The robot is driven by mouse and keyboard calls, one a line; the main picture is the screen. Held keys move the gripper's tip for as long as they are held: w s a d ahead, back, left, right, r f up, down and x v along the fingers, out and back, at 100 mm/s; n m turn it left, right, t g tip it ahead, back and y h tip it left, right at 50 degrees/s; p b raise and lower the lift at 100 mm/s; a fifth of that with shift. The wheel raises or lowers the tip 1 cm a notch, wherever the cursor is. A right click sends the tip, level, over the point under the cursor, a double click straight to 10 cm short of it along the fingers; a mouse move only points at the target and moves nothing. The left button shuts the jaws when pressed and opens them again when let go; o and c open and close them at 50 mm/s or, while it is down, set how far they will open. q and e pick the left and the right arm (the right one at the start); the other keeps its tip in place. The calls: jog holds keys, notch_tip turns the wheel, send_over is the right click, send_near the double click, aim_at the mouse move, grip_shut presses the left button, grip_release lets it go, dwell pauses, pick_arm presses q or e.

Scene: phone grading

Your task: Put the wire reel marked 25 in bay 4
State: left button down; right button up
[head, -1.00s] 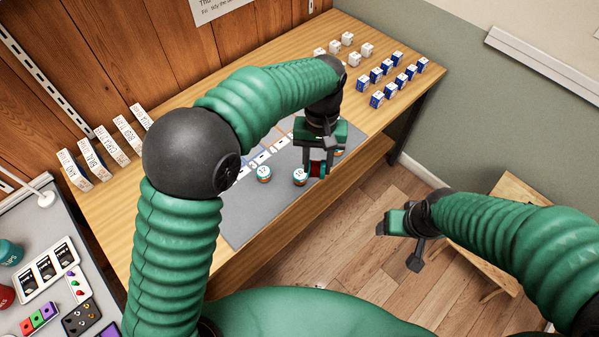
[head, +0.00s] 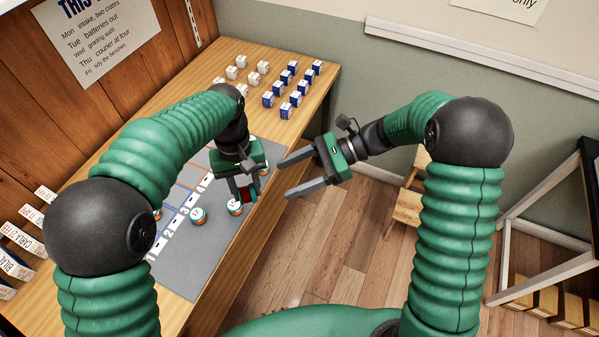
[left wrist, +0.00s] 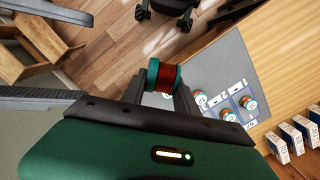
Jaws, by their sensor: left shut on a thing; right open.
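My left gripper (head: 243,195) is shut on a wire reel with dark red wire and teal end discs (left wrist: 163,76); its number cannot be read. It is over the right part of the grey mat (head: 188,276). The mat has coloured lines and a row of numbered white labels (head: 178,222) marking bays. Other reels stand on it: one in the middle (head: 198,215), one just below my left gripper (head: 235,207), one beyond it (head: 264,169), and one at the left (head: 157,214), partly hidden by my arm. My right gripper (head: 284,177) is open and empty, right of the left one.
White boxes (head: 232,73) and blue-and-white boxes (head: 286,110) stand at the bench's far end. A wooden stool (head: 409,207) and a rack (head: 545,262) are on the right. The floor between is open.

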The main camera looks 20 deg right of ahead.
aim_at(252, 195)
jog(key=x, duration=1)
jog(key=shift+a+f, duration=0.2)
jog(key=shift+a, duration=0.15)
jog(key=shift+s+a, duration=0.1)
jog(key=c, duration=1.2)
jog(key=o, duration=1)
jog(key=shift+o, duration=1)
